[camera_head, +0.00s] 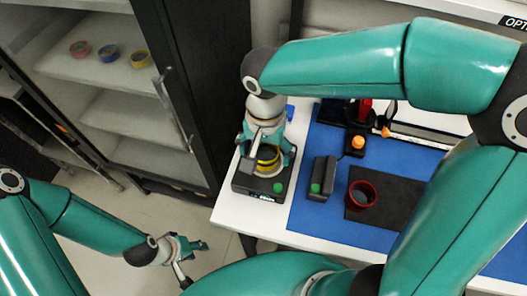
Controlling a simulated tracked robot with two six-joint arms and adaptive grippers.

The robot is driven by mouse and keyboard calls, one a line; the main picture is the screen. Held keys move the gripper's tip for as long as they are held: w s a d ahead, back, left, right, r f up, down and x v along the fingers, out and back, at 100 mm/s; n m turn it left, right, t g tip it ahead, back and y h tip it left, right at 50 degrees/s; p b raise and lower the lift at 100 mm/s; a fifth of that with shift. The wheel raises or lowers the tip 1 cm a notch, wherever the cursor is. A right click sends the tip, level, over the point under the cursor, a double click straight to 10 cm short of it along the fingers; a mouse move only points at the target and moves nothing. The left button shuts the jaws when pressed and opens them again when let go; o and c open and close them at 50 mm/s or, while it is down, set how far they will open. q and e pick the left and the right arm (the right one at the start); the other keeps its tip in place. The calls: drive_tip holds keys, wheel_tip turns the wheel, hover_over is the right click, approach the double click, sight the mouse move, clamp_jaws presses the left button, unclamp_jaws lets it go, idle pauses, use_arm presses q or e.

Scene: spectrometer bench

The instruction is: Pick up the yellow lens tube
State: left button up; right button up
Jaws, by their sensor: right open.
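The yellow lens tube (267,155) is at the left end of the white table, on a dark box with a green button (262,187). My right gripper (268,152) points down over it, open, with its fingers on either side of the tube. The fingers and wrist hide part of the tube, and I cannot tell whether they touch it. My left gripper (194,260) is open and empty, low over the floor to the left of the table.
A red-rimmed tube (362,195) stands on a black mat (399,191) on the blue surface (331,226). A small dark box with a green button (320,178) and an orange-knobbed device (357,143) stand nearby. An open cabinet (108,73) holds red, blue and yellow rings.

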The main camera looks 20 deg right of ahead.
drive_tip(key=c, duration=1.4)
drive_tip(key=shift+r, duration=0.1)
